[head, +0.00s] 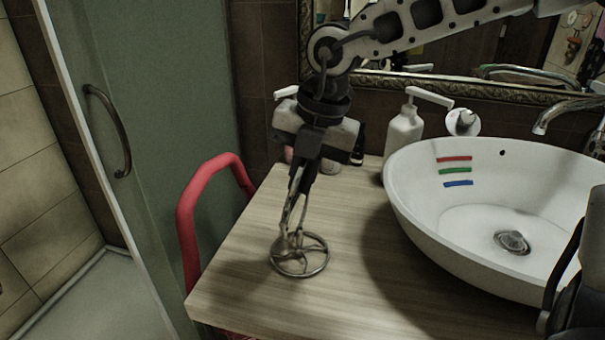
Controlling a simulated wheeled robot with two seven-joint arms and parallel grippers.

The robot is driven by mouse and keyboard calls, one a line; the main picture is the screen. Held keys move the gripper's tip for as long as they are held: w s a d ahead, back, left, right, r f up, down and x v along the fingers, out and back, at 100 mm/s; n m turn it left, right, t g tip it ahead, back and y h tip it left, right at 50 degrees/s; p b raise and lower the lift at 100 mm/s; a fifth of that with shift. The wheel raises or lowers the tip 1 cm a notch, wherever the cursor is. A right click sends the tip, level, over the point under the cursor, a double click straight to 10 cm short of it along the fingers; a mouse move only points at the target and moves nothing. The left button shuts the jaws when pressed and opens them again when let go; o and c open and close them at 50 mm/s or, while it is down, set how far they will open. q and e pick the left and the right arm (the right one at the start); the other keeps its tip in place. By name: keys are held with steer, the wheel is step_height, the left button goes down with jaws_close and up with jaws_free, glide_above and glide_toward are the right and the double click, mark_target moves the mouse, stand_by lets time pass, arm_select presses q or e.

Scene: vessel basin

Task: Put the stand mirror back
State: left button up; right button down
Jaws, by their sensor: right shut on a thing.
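My right gripper (291,228) points down over the left part of the wooden counter (235,285). Its fingers are shut on the stand mirror (313,273), of which I make out a round metal ring with spokes at the bottom. The ring is at or just above the counter top; I cannot tell whether it touches. The gripper hides the upper part of the stand mirror, if any rises there.
A white basin (425,225) with red, green and blue marks fills the right side. A white soap dispenser (403,132) and small bottles stand at the back. A red rail (190,205) and a glass door (180,80) are left. The front-left counter is clear.

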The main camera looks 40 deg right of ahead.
steer(key=shift+f+b, duration=0.25)
steer(key=shift+b, duration=0.1)
steer(key=c, duration=1.6)
jaws_free()
steer(key=shift+r, duration=0.1)
steer(key=shift+o, duration=0.4)
steer(key=shift+r, duration=0.1)
steer(key=shift+r+p, duration=0.25)
steer(key=shift+p, duration=0.3)
steer(key=v, duration=1.1)
steer(key=shift+r, duration=0.35)
